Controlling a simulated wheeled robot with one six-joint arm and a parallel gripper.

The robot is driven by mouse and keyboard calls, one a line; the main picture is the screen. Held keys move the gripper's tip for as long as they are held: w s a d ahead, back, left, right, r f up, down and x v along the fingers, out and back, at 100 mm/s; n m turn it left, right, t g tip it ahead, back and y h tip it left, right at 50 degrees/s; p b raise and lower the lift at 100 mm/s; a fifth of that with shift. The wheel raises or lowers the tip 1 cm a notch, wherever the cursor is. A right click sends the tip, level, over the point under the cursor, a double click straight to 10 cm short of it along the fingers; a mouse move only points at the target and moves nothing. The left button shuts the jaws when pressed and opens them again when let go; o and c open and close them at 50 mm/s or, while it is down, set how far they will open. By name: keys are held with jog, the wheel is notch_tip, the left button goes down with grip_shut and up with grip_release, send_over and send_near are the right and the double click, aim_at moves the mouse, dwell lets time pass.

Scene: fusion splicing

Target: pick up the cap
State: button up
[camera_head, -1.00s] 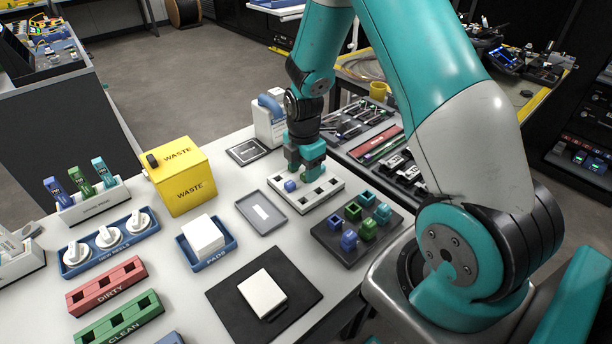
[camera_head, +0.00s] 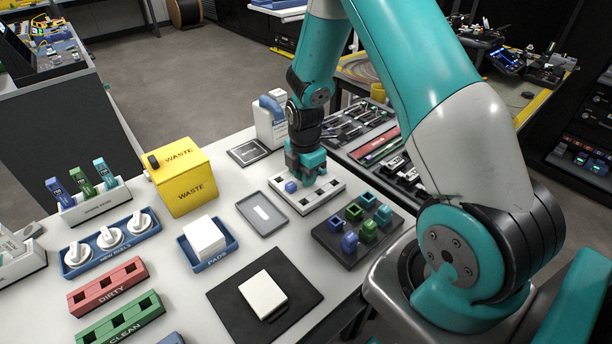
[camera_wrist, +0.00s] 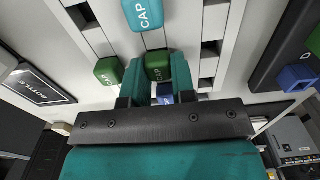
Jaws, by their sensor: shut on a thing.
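My gripper (camera_head: 306,170) is low over the white slotted rack (camera_head: 328,187). In the wrist view its teal fingers (camera_wrist: 158,70) are shut on a green cap (camera_wrist: 157,67) marked CAP. A second green cap (camera_wrist: 108,70) is to the left of the fingers, and a teal cap (camera_wrist: 143,14) is above them. A blue cap (camera_wrist: 165,92) shows lower between the fingers, partly hidden. In the head view a blue cap (camera_head: 291,187) sits at the rack's left end; the held cap is hidden by the gripper. I cannot tell whether the held cap is clear of the rack.
A dark tray (camera_head: 325,231) with several coloured holders is in front of the rack. A grey tray (camera_head: 272,231) is to its left, and a yellow waste box (camera_head: 182,180) is farther left. A tool tray (camera_head: 390,150) lies right of the gripper.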

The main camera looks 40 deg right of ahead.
notch_tip(320, 180, up, 20)
dwell(0.3)
